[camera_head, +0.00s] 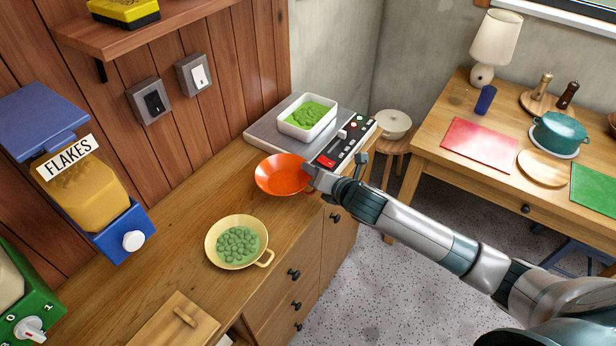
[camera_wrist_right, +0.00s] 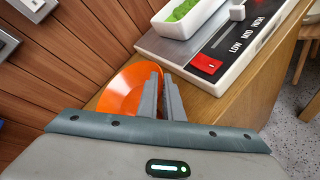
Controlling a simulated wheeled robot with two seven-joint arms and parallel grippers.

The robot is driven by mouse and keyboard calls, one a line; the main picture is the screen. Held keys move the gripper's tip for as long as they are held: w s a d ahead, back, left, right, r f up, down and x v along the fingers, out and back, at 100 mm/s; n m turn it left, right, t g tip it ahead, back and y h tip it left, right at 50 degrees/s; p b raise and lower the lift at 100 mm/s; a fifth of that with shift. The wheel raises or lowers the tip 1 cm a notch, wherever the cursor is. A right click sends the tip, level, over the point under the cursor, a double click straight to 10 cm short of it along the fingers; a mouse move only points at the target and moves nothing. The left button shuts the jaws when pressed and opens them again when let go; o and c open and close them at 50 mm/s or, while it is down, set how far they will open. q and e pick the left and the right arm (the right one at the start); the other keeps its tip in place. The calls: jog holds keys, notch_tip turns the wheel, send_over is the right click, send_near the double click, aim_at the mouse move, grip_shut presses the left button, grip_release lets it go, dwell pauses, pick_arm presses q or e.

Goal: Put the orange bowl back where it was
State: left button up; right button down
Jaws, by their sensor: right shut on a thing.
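The orange bowl (camera_head: 281,174) is at the wooden counter, just in front of the grey scale-like appliance, and looks empty. It also shows in the right wrist view (camera_wrist_right: 128,88). My right gripper (camera_head: 312,180) is shut on the bowl's right rim; its two fingers (camera_wrist_right: 162,98) are close together at that rim in the wrist view. I cannot tell whether the bowl rests on the counter or hangs slightly above it. My left gripper is not in view.
The appliance (camera_head: 262,131) carries a white dish (camera_head: 293,128) of green food behind the bowl. A yellow pan (camera_head: 214,247) with green balls stands nearer on the counter. A flakes dispenser (camera_head: 98,195) hangs at left. Counter (camera_head: 180,264) between bowl and pan is clear.

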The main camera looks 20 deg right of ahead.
jog(key=shift+w+a+f, duration=0.3)
jog(key=shift+w+a, duration=0.1)
notch_tip(320, 180, down, 3)
jog(key=shift+f+p, duration=0.2)
jog(key=shift+p, duration=0.5)
jog(key=shift+f, duration=0.3)
jog(key=c, duration=1.9)
grip_release()
jog(key=shift+s+f, duration=0.1)
jog(key=shift+s, duration=0.1)
